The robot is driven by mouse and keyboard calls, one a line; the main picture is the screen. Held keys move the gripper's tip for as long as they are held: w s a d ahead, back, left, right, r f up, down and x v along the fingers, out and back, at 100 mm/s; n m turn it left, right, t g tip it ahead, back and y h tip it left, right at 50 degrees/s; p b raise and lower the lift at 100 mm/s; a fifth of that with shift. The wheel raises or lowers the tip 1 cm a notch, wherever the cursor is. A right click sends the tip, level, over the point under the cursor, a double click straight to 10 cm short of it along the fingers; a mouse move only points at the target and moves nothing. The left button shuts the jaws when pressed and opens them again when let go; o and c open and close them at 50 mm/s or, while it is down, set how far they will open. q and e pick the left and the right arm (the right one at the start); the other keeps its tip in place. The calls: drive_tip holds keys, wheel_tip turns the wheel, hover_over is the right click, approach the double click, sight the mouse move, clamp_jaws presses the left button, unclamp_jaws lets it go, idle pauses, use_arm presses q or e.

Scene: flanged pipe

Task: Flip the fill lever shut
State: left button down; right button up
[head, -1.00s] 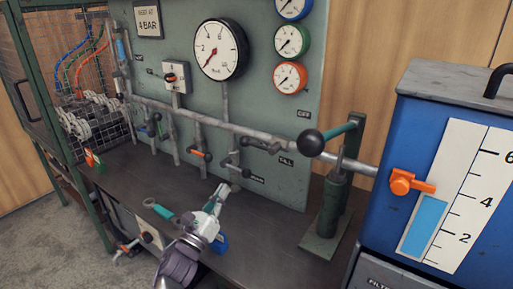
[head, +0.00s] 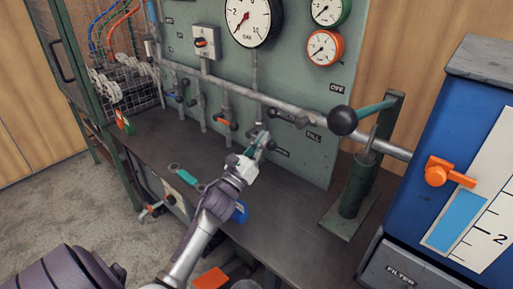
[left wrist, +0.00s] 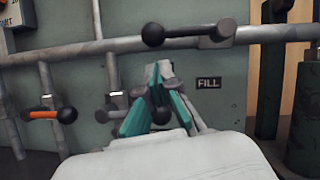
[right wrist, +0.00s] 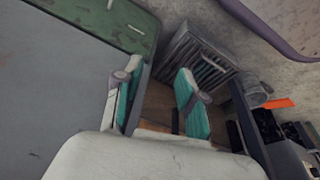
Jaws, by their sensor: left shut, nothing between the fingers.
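The FILL label (head: 313,137) is on the green panel and also shows in the left wrist view (left wrist: 208,83). Above it, a dark lever with a black knob (left wrist: 152,34) lies nearly level along the horizontal pipe; it is also in the head view (head: 287,119). My left gripper (head: 264,138) is shut and empty, below and left of this lever. Its teal fingers (left wrist: 163,72) come together at the tips, near a black knob (left wrist: 160,115) partly hidden among them; contact is unclear. My right gripper (right wrist: 155,95) is open and empty, away from the panel.
The hand pump (head: 355,185) with its black-knobbed handle (head: 343,120) stands right of the lever. The blue tank (head: 455,120) is further right. An orange-handled lever (left wrist: 45,115) is left of my left gripper. The bench top (head: 290,215) is mostly clear.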

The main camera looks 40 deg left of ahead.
use_arm(q)
drive_tip(key=shift+x, duration=2.35)
use_arm(e)
drive_tip(key=shift+f, duration=0.45)
drive_tip(key=shift+w+r, duration=0.1)
drive_tip(key=shift+w, duration=0.1)
